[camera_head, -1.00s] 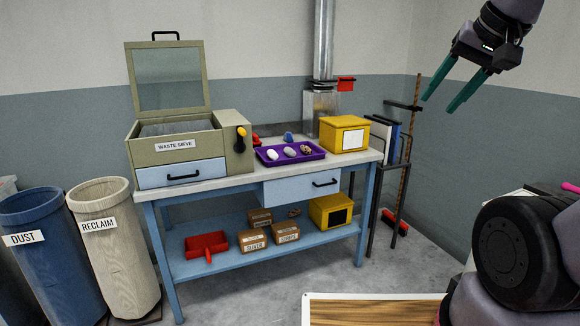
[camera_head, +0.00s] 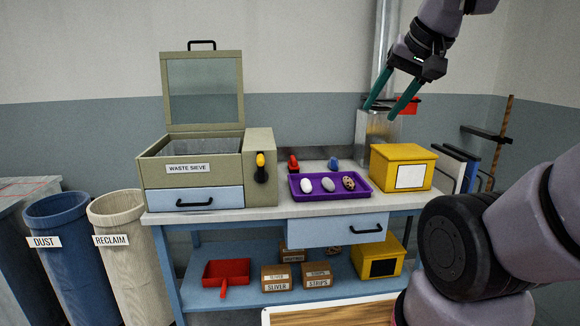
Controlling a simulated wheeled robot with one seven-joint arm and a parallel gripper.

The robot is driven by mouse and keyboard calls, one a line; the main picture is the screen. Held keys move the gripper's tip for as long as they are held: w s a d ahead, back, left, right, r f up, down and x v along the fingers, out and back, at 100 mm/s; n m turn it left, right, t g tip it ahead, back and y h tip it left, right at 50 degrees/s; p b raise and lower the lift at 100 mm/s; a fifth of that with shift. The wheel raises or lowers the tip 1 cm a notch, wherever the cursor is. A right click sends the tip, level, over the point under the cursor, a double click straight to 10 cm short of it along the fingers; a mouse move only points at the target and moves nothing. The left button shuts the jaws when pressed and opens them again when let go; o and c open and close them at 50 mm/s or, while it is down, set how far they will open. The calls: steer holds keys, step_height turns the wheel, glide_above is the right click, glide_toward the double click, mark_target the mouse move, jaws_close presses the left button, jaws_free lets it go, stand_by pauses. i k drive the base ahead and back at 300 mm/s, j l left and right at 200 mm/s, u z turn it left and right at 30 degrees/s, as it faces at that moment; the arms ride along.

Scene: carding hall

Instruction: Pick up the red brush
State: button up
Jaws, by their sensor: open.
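A small red object that looks like the red brush (camera_head: 293,164) stands on the worktop, behind the left end of the purple tray (camera_head: 365,193). Its lower part is partly hidden by the tray. A similar blue one (camera_head: 334,164) stands to its right. My gripper (camera_head: 381,110) is open and empty, its two teal fingers pointing down and left. In the picture it is above and to the right of the red brush, over the metal duct box, well apart from the brush.
The waste sieve (camera_head: 205,160) with raised lid stands left of the brush; a yellow box (camera_head: 403,166) stands right of the tray, which holds several lumps. A red dustpan (camera_head: 226,270) and cartons lie on the lower shelf. Bins (camera_head: 118,230) stand at left.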

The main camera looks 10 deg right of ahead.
mark_target(293, 164)
steer(key=i+u, duration=0.15)
steer(key=i, duration=0.35)
steer(key=i+l+u, duration=0.1)
steer(key=i, duration=0.45)
steer(key=i+l+u, duration=0.15)
steer(key=i, duration=0.35)
